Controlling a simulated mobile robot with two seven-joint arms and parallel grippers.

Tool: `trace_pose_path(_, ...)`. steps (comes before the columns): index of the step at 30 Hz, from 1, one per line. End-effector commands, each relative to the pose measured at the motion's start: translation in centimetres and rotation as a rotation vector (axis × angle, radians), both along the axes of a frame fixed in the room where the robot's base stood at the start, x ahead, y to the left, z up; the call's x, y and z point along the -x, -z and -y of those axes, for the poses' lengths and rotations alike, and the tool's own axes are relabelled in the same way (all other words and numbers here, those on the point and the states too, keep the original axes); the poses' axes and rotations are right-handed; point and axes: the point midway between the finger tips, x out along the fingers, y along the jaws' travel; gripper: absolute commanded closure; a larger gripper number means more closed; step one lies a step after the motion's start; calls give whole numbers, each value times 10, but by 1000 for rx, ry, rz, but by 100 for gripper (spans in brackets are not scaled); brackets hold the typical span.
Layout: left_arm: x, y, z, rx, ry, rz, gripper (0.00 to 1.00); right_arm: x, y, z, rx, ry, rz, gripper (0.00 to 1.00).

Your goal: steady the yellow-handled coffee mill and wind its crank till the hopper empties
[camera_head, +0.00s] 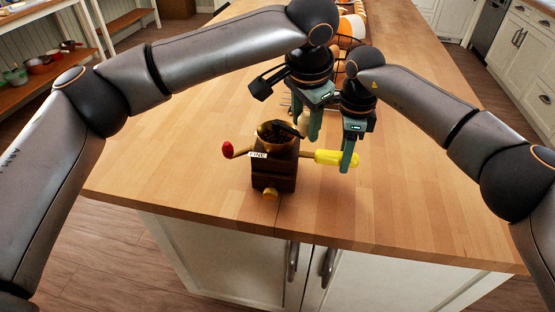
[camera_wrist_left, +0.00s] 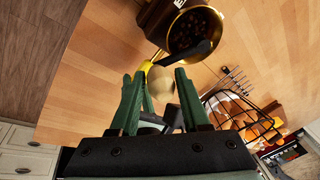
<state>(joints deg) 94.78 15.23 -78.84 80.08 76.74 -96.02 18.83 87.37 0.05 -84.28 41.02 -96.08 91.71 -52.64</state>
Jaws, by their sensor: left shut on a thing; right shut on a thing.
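The coffee mill (camera_head: 273,177) stands upright near the island's front edge, with a dark wooden body and a brass hopper (camera_head: 268,140). Dark beans show inside the hopper (camera_wrist_left: 190,30) in the left wrist view. Its yellow handle (camera_head: 330,157) sticks out to the right; my right gripper (camera_head: 347,160) is shut on it near its outer end. A black crank arm (camera_wrist_left: 186,53) reaches from the hopper to a pale round knob (camera_wrist_left: 163,82). My left gripper (camera_head: 315,130) is shut on this knob; its fingers mostly hide it in the head view.
A red-tipped lever (camera_head: 228,149) sticks out from the mill's left side, beside a "FINE" label. Behind my grippers, a black wire rack (camera_wrist_left: 250,118) holds several items. The worktop (camera_head: 180,140) is clear left and right of the mill.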

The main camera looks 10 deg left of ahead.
Motion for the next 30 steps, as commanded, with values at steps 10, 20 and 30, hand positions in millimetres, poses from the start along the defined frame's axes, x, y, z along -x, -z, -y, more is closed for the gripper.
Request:
trace_pose_path(10,-8,-2,-1,-4,-6,7,100,0,1,1,2,0,-2,100)
trace_pose_path(20,-11,-2,-1,-1,-8,11,100,3,1,-2,3,-15,-7,100)
trace_pose_path(30,-12,-2,-1,1,-9,11,100,4,2,-4,1,-19,-11,100)
